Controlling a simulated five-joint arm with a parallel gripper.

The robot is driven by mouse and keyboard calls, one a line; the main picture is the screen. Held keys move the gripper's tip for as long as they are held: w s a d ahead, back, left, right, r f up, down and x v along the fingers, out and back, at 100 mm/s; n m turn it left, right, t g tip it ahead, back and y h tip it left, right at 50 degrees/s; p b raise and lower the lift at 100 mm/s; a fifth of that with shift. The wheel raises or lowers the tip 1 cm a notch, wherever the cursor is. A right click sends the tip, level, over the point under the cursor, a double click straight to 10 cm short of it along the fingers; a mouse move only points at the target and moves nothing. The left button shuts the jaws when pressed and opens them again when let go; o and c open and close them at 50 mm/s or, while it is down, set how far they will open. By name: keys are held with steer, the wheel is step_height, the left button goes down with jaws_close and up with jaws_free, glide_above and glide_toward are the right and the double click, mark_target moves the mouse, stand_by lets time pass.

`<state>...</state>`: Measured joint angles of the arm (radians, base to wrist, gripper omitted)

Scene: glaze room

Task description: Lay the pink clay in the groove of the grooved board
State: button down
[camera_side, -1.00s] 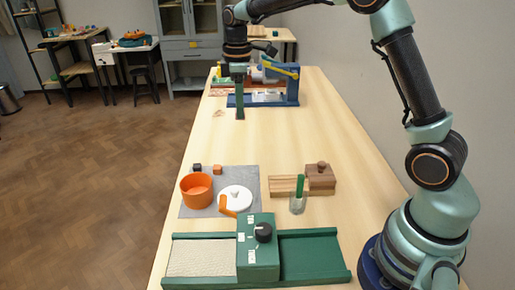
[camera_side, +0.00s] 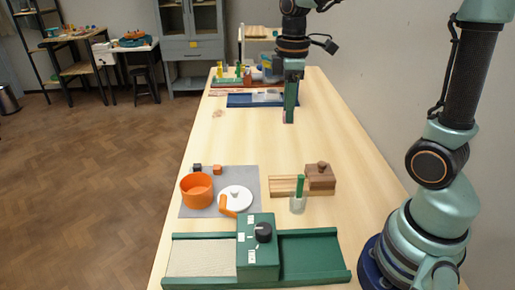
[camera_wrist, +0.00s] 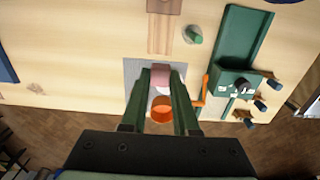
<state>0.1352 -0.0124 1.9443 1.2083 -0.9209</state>
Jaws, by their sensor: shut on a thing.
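My gripper (camera_side: 289,121) is shut on the pink clay (camera_wrist: 160,70), which shows between the green fingertips in the wrist view. In the side view it hangs upright over the far half of the table, and only a small pink edge of the clay shows at the tips. The grooved board (camera_side: 284,186) is light wood with lengthwise lines and lies nearer the camera, well apart from my gripper. It also shows in the wrist view (camera_wrist: 160,38), beyond the fingertips. A brown knobbed block (camera_side: 320,178) stands at its right end. The groove looks empty where visible.
A glass with a green stick (camera_side: 298,201) stands close to the board. A grey mat (camera_side: 222,172) holds an orange pot (camera_side: 196,191) and a white lid (camera_side: 236,196). A green device (camera_side: 258,258) is in front. A blue tray (camera_side: 250,101) is behind. The table's middle is clear.

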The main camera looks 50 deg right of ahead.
step_height(320, 180, down, 20)
steer(key=shift+r, duration=0.25)
steer(key=shift+f, duration=0.2)
steer(key=c, duration=0.7)
jaws_free()
steer(key=shift+r, duration=0.1)
step_height(320, 180, up, 12)
steer(key=r, duration=0.1)
step_height(320, 180, up, 9)
steer(key=m+t, duration=0.5)
steer(key=m, duration=0.2)
glide_above(283, 184)
steer(key=s+a, duration=0.4)
steer(key=s, duration=0.1)
steer(key=shift+s+a+r+m+t, duration=0.2)
steer(key=shift+s+a+m+t, duration=0.15)
steer(key=shift+s+m, duration=0.5)
steer(key=shift+w, duration=0.15)
